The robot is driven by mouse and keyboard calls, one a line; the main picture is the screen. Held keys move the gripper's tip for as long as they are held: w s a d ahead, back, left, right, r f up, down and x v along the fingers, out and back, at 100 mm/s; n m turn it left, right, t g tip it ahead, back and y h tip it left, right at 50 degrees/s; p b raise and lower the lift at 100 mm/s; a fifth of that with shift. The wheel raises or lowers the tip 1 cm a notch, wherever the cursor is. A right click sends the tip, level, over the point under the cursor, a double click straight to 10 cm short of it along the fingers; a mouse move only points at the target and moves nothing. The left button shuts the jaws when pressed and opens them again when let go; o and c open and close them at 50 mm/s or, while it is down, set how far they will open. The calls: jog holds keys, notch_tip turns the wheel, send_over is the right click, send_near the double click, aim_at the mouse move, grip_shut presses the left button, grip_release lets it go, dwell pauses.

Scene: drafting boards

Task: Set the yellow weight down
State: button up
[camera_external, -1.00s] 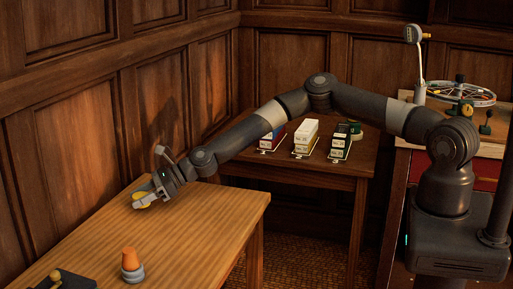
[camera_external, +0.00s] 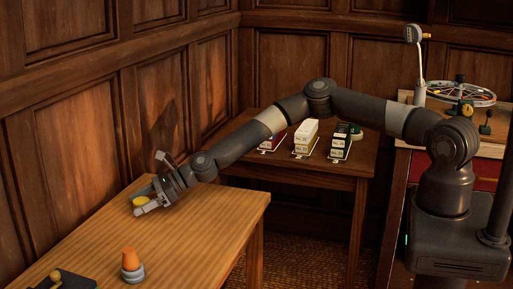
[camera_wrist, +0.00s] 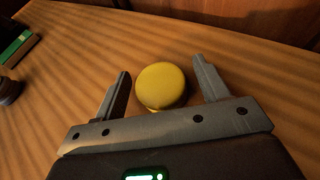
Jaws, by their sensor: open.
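The yellow weight (camera_wrist: 161,85) is a round, flat-topped piece standing on the wooden table (camera_wrist: 65,75). It shows in the wrist view between the two fingers of my gripper (camera_wrist: 162,85), with a gap on each side. In the external view the weight (camera_external: 140,201) is a small yellow shape at my gripper (camera_external: 143,205), low over the far end of the table (camera_external: 190,235). My gripper is open and holds nothing.
An orange-topped grey piece (camera_external: 131,264) and a dark box with a yellow knob (camera_external: 62,281) stand on the table's near part. A green book-like object (camera_wrist: 15,45) lies at upper left in the wrist view. A panelled wall (camera_external: 60,120) rises behind the table.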

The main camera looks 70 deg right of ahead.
jog(key=shift+s+d+r, duration=0.1)
jog(key=shift+r, duration=0.1)
jog(key=v, duration=1.1)
jog(key=shift+s+d+r, duration=0.15)
jog(key=shift+s, duration=0.1)
jog(key=s+a+n+g, duration=0.1)
jog(key=s+n, duration=0.1)
jog(key=s+a+r+n+g, duration=0.1)
jog(key=s+n, duration=0.1)
jog(key=s+a+n+g, duration=0.1)
jog(key=s+a+n, duration=0.1)
jog(key=n, duration=0.1)
jog(key=shift+s+r+h, duration=0.15)
jog(key=shift+r+h, duration=0.1)
jog(key=shift+h, duration=0.15)
jog(key=s+d+r+n+h, duration=0.2)
jog(key=s+d+r+n, duration=0.2)
jog(key=s, duration=1)
jog(key=s+d+r+n+g+h, duration=0.1)
jog(key=s+d+r+n+h, duration=0.2)
jog(key=s+r+n, duration=0.7)
jog(key=s+d+r+n+g+h, duration=0.1)
jog(key=s+d+r+n+h, duration=0.1)
jog(key=s+d+r+n, duration=0.5)
jog(key=shift+s+r+h, duration=0.4)
jog(key=shift+s+r, duration=2.7)
jog(key=shift+s, duration=2.75)
